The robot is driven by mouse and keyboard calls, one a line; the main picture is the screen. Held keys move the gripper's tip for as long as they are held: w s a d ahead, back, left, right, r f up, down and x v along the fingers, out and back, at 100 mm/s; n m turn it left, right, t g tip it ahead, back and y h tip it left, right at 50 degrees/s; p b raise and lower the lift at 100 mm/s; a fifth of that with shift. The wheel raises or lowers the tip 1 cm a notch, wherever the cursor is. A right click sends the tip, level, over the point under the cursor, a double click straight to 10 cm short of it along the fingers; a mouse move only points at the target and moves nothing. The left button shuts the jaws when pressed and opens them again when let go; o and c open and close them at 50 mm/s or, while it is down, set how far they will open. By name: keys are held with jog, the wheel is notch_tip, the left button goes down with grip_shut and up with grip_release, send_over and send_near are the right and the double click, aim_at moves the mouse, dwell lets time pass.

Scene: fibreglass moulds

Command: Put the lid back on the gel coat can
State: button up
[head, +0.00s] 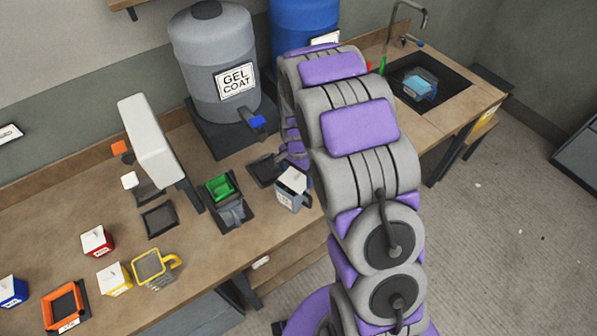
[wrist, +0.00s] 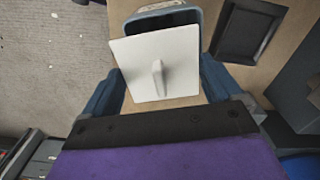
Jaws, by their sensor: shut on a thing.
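The gel coat can (head: 288,200) is a small grey-blue can with a white label, near the bench's front edge beside my arm. In the wrist view its rim (wrist: 196,33) shows at the top, with a dark opening partly uncovered. The lid (head: 292,180) is a white square plate, seen over the can; in the wrist view the lid (wrist: 135,60) is slightly turned and offset toward my gripper, with a small raised handle. My gripper (wrist: 158,72) has a dark blue finger on each side of the lid and is shut on it. Whether the lid touches the rim is unclear.
A grey gel coat drum (head: 215,65) with a blue tap stands behind. A black tray (head: 265,170) lies beside the can. A sink (head: 440,85) is at right.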

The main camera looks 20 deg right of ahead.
jog(key=shift+a, duration=0.6)
jog(key=shift+f, duration=0.1)
jog(key=shift+a+f, duration=0.1)
jog(key=shift+a, duration=0.6)
jog(key=shift+d, duration=0.3)
dwell(0.6)
jog(key=o, duration=0.8)
jog(key=shift+r+p, duration=1.05)
jog(key=shift+r, duration=2.45)
